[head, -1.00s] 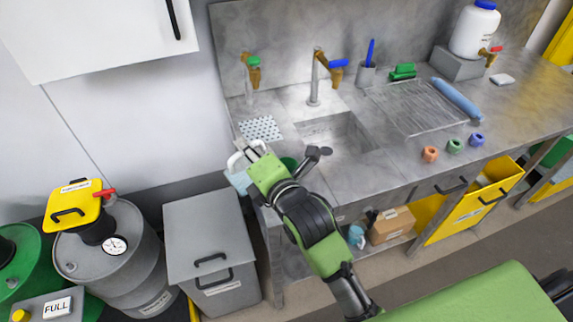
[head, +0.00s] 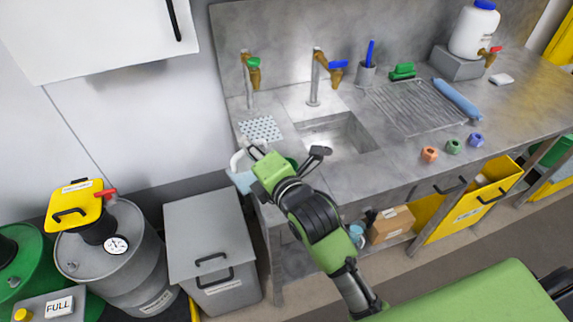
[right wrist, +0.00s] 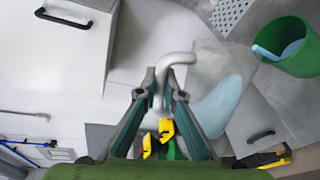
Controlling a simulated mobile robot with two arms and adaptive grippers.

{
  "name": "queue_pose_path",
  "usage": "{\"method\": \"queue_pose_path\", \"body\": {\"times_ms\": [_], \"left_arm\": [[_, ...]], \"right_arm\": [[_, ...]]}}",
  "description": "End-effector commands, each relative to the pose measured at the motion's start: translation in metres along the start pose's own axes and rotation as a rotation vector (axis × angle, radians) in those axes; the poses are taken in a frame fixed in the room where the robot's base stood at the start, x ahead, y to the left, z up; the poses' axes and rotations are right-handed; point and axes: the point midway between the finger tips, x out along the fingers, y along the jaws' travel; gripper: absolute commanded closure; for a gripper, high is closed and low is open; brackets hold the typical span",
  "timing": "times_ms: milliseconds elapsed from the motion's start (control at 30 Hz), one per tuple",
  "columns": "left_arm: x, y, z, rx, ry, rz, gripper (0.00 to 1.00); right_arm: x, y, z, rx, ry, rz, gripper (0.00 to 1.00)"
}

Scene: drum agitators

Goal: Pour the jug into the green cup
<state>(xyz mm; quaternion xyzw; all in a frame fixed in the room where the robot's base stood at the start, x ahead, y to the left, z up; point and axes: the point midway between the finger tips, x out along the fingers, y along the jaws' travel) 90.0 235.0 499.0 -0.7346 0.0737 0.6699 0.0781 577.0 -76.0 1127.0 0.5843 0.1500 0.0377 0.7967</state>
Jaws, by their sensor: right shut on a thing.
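The jug (head: 241,176) is see-through with pale blue liquid, at the left front corner of the steel counter in the head view. My right gripper (head: 256,151) is shut on its white handle. In the right wrist view the fingers close on the handle, and the jug (right wrist: 208,66) looks tilted, its liquid lying to one side. The green cup (right wrist: 291,62) is beside the jug there, with pale blue inside; I cannot tell whether liquid is flowing. In the head view the cup (head: 291,162) is mostly hidden behind my gripper. My left gripper is out of view.
A sink (head: 338,133) with taps lies right of the jug. A perforated drain plate (head: 260,129) is behind it. A grey lidded bin (head: 211,238) stands below left, beside a grey drum (head: 112,260). Small orange, green and blue items (head: 453,146) sit farther right.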

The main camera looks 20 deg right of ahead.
Motion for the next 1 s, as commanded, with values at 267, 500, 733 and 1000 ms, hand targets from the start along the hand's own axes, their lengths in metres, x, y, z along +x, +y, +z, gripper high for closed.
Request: {"method": "queue_pose_path", "body": {"times_ms": [267,500,733,1000], "left_arm": [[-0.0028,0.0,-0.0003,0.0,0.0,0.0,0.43],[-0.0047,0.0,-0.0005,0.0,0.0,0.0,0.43],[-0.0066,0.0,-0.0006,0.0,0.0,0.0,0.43],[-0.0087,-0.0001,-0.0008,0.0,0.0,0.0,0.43]], "right_arm": [[-0.0002,0.0012,0.0029,0.012,0.002,0.001,1.0],[-0.0003,0.0014,0.0052,0.022,0.004,0.001,1.0],[-0.0003,0.0017,0.0073,0.032,0.006,0.001,1.0],[-0.0004,0.0019,0.0094,0.044,0.009,0.001,1.0]]}}
